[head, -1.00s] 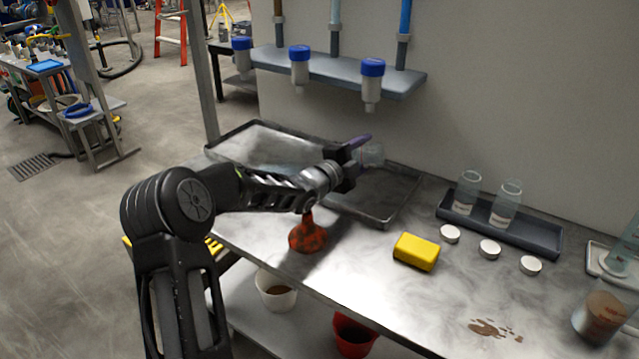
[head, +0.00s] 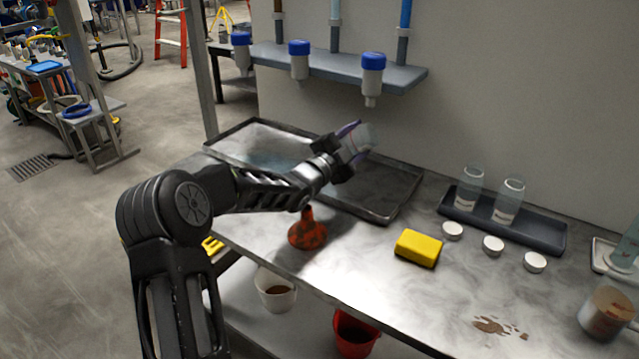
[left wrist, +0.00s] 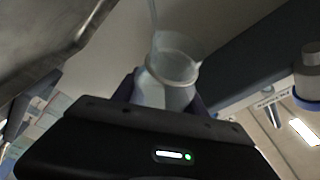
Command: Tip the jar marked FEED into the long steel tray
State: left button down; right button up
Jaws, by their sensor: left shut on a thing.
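My left gripper (head: 350,150) is shut on a clear jar (head: 364,137) and holds it over the right part of the long steel tray (head: 398,205). In the left wrist view the jar (left wrist: 172,75) sits between the fingers; the picture is upside down, so its mouth points downward. A thin pale streak runs from the mouth, which looks like a stream of liquid. No marking on the jar is readable. The gripper hides part of the jar in the head view. My right gripper is not in view.
An orange-red flask-shaped thing (head: 307,232) and a yellow block (head: 418,248) stand in front of the tray. A dark rack (head: 535,234) holds two bottles, with white lids before it. A shelf (head: 410,81) with blue-capped filters hangs behind. A brown spill (head: 490,326) lies front right.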

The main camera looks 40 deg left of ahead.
pick_arm(q)
jog(key=n+b, duration=0.1)
jog(key=a+n+t+b, duration=0.1)
jog(key=shift+s+a+r+n+y, duration=0.2)
jog(key=shift+r+n+y, duration=0.1)
jog(key=shift+r, duration=0.05)
jog(key=m+p, duration=0.1)
jog(key=d+m+g+h+p, duration=0.1)
jog(key=p, duration=0.1)
jog(key=shift+w+d+r, duration=0.2)
jog(key=shift+d+r, duration=0.05)
jog(key=m, duration=0.1)
jog(key=d+f+m+g+p, duration=0.1)
jog(key=f+m, duration=0.1)
jog(key=shift+w+d+f+m, duration=0.1)
jog(key=shift+d+f+m, duration=0.1)
jog(key=shift+d+m, duration=0.1)
jog(key=shift+f, duration=0.25)
jog(key=shift+g, duration=0.3)
